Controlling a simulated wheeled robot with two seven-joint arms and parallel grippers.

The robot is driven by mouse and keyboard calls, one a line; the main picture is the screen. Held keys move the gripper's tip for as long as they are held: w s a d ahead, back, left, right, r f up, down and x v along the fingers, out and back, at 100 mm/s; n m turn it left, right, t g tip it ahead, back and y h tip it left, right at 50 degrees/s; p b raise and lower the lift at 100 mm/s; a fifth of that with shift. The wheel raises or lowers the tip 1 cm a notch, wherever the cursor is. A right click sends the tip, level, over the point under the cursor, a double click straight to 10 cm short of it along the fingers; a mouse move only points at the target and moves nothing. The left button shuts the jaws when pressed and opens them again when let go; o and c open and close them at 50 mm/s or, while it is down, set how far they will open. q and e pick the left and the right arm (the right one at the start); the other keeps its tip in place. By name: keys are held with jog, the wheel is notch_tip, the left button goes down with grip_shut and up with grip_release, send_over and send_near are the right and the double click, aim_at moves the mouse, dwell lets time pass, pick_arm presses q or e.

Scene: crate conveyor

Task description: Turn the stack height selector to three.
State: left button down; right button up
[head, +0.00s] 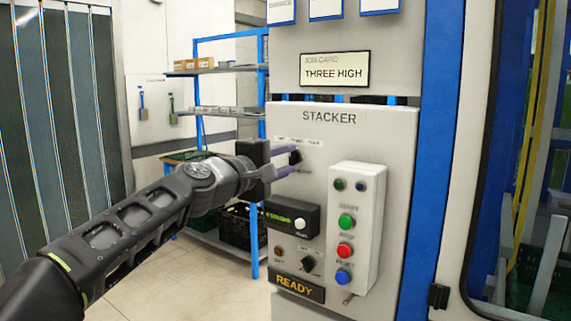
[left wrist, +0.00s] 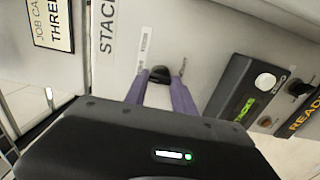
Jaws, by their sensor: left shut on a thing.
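The stack height selector is a small black knob (head: 295,157) high on the grey STACKER panel (head: 385,130), under a row of small labels too small to read surely. In the left wrist view the knob (left wrist: 160,72) shows between the fingertips. My left gripper (head: 293,161) reaches in from the left with its two purple fingers around the knob, shut on it. The fingers partly cover the knob, and I cannot tell which label it points to. My right gripper is in neither view. The job card (head: 334,69) above reads THREE HIGH.
Below the knob are a black box with a green-lit display (head: 292,217), another black knob (head: 308,263) and a READY sign (head: 298,288). A raised button box (head: 357,225) with green, red and blue buttons stands out at right. Shelving (head: 215,110) stands behind left.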

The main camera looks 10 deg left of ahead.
pick_arm(q)
jog(key=shift+f, duration=0.1)
dwell(0.3)
jog(key=c, duration=1)
grip_release()
jog(key=shift+c, duration=0.2)
jog(key=shift+s, duration=0.15)
jog(key=b+v, duration=0.2)
jog(key=v, duration=0.5)
jog(key=shift+s+b, duration=0.25)
jog(key=shift+b, duration=0.05)
jog(key=shift+a, duration=0.1)
